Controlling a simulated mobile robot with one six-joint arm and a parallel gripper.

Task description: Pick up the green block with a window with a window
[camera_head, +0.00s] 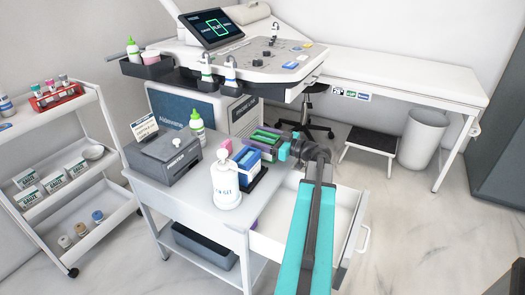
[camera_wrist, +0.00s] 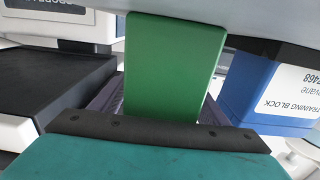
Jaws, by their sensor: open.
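The green block (camera_wrist: 175,65) stands close in front of my gripper in the wrist view, at the upper middle. Its visible face is plain; I cannot see a window in it. In the head view a green block (camera_head: 264,135) shows at the far side of the grey cart, beside my gripper (camera_head: 283,147). My gripper is open. One teal finger with a dark edge (camera_wrist: 150,130) fills the bottom of the wrist view and hides the block's lower end. I cannot tell whether finger and block touch.
A blue training block (camera_wrist: 265,95) stands right of the green one in the wrist view. On the cart are a white pump bottle (camera_head: 226,182), a dark grey box (camera_head: 165,155) and a green-capped bottle (camera_head: 197,127). The cart's drawer (camera_head: 272,243) is open below my arm.

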